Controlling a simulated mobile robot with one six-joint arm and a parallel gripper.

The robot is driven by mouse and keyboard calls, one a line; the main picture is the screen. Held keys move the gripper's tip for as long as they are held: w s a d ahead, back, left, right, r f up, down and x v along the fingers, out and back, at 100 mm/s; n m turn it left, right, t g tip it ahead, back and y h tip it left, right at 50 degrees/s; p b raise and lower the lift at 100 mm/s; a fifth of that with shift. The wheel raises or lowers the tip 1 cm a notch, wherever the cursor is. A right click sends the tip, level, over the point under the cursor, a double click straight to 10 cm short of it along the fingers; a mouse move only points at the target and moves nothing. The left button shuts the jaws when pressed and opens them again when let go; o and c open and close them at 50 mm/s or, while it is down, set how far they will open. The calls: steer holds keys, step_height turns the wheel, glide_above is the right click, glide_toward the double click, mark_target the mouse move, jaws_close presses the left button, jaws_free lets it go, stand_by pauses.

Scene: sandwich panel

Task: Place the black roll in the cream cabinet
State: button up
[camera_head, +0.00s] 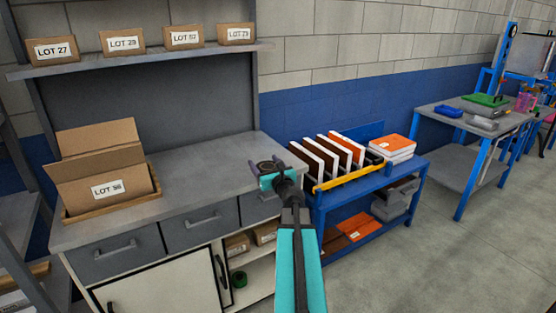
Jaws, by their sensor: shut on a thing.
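My gripper (267,168) is at the right end of the grey worktop, at the end of my teal and black arm. Its fingers are shut on a black roll (267,165), a small dark ring seen from above. I cannot tell whether the roll touches the worktop or is held just above it. The cream cabinet (165,289) is below the worktop and its grey drawers. A cream door with a dark edge and black handle covers its left part. The right part is open, with cardboard boxes (237,245) on its upper shelf and a green roll (239,279) lower down.
An open cardboard box marked LOT (103,190) stands in a tray on the worktop (190,175). Several labelled boxes line the shelf above. A blue cart (370,185) with panels and orange boxes stands close right of the cabinet. Floor (455,255) is clear further right.

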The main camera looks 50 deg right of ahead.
steer(key=w+a+f+n+y, duration=0.2)
steer(key=w+a+n+y, duration=0.15)
steer(key=a, duration=0.65)
steer(key=w+a+f+n+t+y, duration=0.1)
steer(key=w+a+n+y, duration=0.1)
steer(key=a+y, duration=0.5)
steer(key=w+a+f+n+y, duration=0.2)
steer(key=w+a+n, duration=0.1)
steer(key=a, duration=0.9)
steer(key=s+a+f+n+g+y, duration=0.1)
steer(key=a+n+g+y, duration=0.1)
steer(key=a, duration=0.6)
steer(key=s+a+f+n+g+y, duration=0.1)
steer(key=s+a+n+g+y, duration=0.1)
steer(key=a, duration=0.7)
steer(key=s+a+f+n+g+y, duration=0.1)
steer(key=s+a+n+g+y, duration=0.1)
steer(key=a+y, duration=0.4)
steer(key=a+n, duration=0.1)
steer(key=a, duration=0.2)
steer(key=shift+s, duration=0.2)
steer(key=shift+d+n, duration=0.1)
steer(key=shift+n, duration=0.15)
